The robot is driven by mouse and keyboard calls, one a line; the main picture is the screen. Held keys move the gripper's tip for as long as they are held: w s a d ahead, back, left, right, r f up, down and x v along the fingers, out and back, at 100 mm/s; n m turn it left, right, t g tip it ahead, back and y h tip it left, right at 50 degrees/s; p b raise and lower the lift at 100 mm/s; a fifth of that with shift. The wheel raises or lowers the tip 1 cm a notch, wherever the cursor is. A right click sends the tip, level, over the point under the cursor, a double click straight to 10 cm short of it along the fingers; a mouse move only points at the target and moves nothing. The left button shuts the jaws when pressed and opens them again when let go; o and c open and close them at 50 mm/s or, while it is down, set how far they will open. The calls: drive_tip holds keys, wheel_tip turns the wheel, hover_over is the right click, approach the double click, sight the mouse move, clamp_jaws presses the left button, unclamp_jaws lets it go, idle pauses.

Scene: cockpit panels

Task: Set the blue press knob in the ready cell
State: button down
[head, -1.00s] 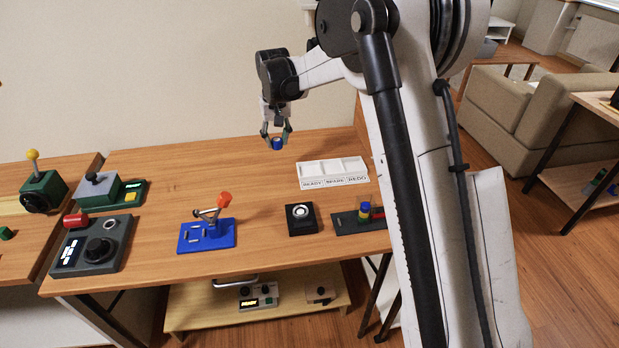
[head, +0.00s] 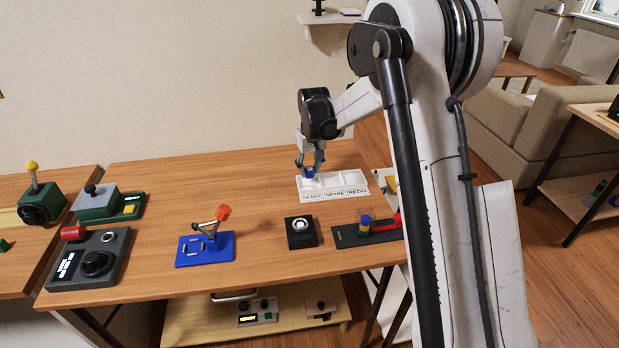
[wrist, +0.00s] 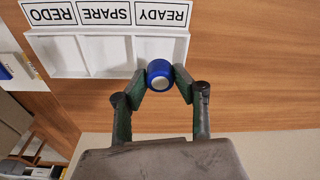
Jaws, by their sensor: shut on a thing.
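The blue press knob (head: 309,172) is held between the fingertips of my gripper (head: 310,168), which is shut on it. In the wrist view the knob (wrist: 160,74) shows a blue rim and a pale round end. The white tray (head: 350,176) has three cells labelled READY, SPARE and REDO. The knob is over the back part of the ready cell (wrist: 160,48), near its outer side in the wrist view. I cannot tell whether it touches the cell floor. The spare and redo cells look empty.
A black box with a round white socket (head: 300,231) stands in front of the tray. A dark base with a blue-and-yellow post (head: 364,227) is to its right. A blue lever panel (head: 206,249) is further left. Bare wood lies left of the tray.

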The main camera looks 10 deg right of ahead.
sight(309, 177)
drive_tip(key=shift+f, duration=1.85)
drive_tip(key=shift+f, duration=0.2)
drive_tip(key=c, duration=1.4)
unclamp_jaws()
drive_tip(key=shift+o, duration=0.2)
drive_tip(key=shift+r, duration=0.15)
